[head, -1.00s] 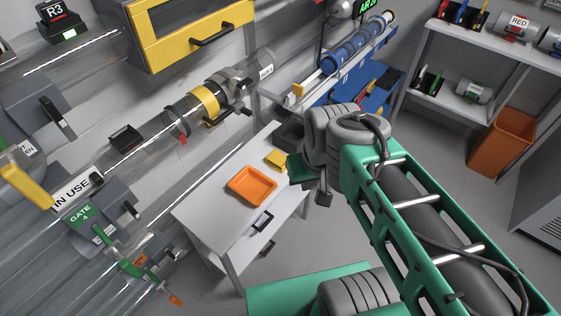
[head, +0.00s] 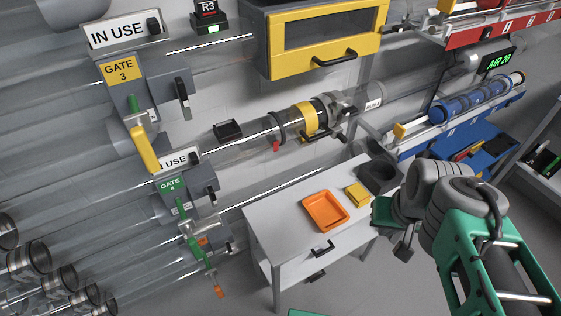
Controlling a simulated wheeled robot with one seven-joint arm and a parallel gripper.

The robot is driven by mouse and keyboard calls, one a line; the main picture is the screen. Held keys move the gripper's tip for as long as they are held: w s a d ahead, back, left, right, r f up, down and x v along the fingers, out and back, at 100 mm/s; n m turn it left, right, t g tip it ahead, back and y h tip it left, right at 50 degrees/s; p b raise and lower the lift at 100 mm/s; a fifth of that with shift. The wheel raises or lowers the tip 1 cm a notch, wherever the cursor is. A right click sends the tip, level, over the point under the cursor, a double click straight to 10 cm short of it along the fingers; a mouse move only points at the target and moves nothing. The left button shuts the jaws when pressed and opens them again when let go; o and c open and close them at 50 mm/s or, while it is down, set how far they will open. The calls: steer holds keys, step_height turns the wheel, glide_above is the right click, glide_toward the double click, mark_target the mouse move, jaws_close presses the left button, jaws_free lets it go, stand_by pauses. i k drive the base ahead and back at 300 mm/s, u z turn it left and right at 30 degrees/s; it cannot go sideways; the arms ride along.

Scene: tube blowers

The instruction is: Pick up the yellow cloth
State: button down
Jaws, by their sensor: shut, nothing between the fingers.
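The yellow cloth (head: 357,195) is a small folded square lying on the white table (head: 277,235), between an orange tray and a dark grey bin. My gripper (head: 384,214) is at the table's front right edge, just to the right of and nearer than the cloth. Its green end part shows beside the cloth, apart from it in the picture. The gripper is shut and empty. Its fingertips are small and partly hidden by the wrist.
The orange tray (head: 325,211) lies left of the cloth. The dark grey bin (head: 378,177) stands behind it on the right. Clear tubes with a yellow-banded section (head: 311,119) run along the wall above the table. The table's left part is bare.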

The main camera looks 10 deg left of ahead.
mark_target(356, 193)
steer(key=z, duration=1.35)
steer(key=i, duration=0.9)
steer(key=u, duration=4.2)
